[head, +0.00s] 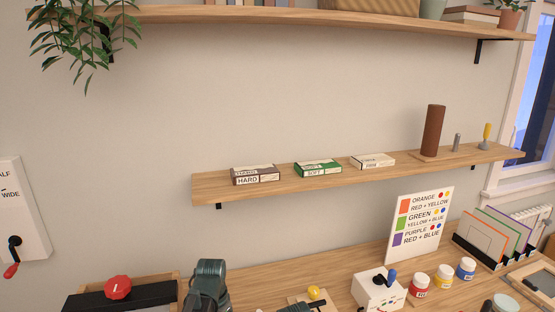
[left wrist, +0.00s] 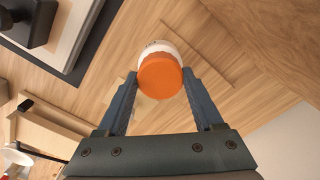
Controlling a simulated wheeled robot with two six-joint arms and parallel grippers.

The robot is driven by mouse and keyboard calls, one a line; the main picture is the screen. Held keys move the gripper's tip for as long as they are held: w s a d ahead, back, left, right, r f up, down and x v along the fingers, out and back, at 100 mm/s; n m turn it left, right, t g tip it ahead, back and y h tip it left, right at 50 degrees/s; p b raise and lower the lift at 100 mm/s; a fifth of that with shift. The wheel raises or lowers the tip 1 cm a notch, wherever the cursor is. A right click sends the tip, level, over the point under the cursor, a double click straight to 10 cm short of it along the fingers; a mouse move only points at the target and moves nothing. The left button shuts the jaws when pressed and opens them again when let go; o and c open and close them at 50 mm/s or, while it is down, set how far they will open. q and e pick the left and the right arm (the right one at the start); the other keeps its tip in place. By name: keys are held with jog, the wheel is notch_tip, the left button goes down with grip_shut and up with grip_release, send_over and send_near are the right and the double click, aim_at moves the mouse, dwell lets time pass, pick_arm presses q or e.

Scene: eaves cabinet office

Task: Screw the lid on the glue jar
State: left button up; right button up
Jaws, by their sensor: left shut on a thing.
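In the left wrist view, an orange lid (left wrist: 160,76) is between the two fingertips of my left gripper (left wrist: 160,77). The fingers are shut on the lid's sides. The white glue jar (left wrist: 157,46) shows just beyond the lid, in line with it, with a little dark lettering on its side. The lid covers the jar's mouth, so I cannot tell how the threads sit. The head view does not show my left fingers, the lid or this jar. My right gripper cannot be made out.
Below the jar is a wooden worktop (left wrist: 245,82). A dark-edged tray (left wrist: 62,65) lies at upper left of the wrist view. In the head view, paint jars (head: 418,284), a white box with a blue lever (head: 377,291) and a colour chart (head: 420,222) stand on the bench, under a shelf (head: 300,185).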

pick_arm(q)
jog(key=m, duration=0.7)
jog(key=shift+m, duration=0.4)
jog(key=m, duration=0.3)
jog(key=shift+m, duration=0.3)
jog(key=m, duration=0.4)
jog(key=shift+f, duration=0.1)
jog(key=shift+m, duration=1.1)
jog(key=m, duration=0.6)
